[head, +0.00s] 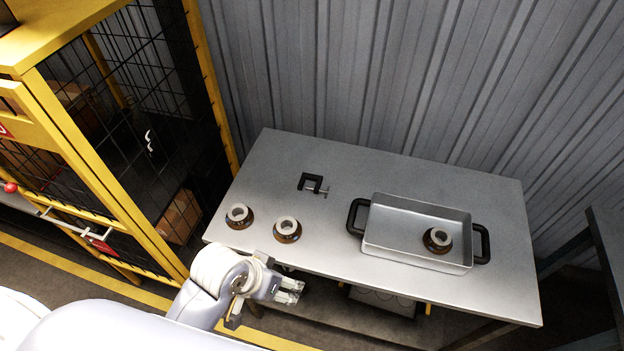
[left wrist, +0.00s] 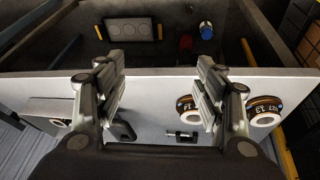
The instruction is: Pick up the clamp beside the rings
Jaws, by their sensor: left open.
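The clamp (head: 313,184), a small black C-shaped frame with a thin silver screw, lies on the grey table behind the rings. It also shows in the left wrist view (left wrist: 183,137), below and between the fingers. Two brown-and-grey rings, a left one (head: 239,216) and a right one (head: 287,229), stand near the table's front left. A third ring (head: 437,240) is in the metal tray. My left gripper (head: 291,291) is open and empty, at the front edge of the table, apart from the clamp. In the left wrist view its fingers (left wrist: 160,88) are spread wide. My right gripper is not seen.
The metal tray (head: 385,247) with black handles stands on the right of the table (head: 480,192). A corrugated wall (head: 420,80) is behind the table. A yellow-framed mesh cage (head: 95,175) stands at the left. The tabletop around the clamp is clear.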

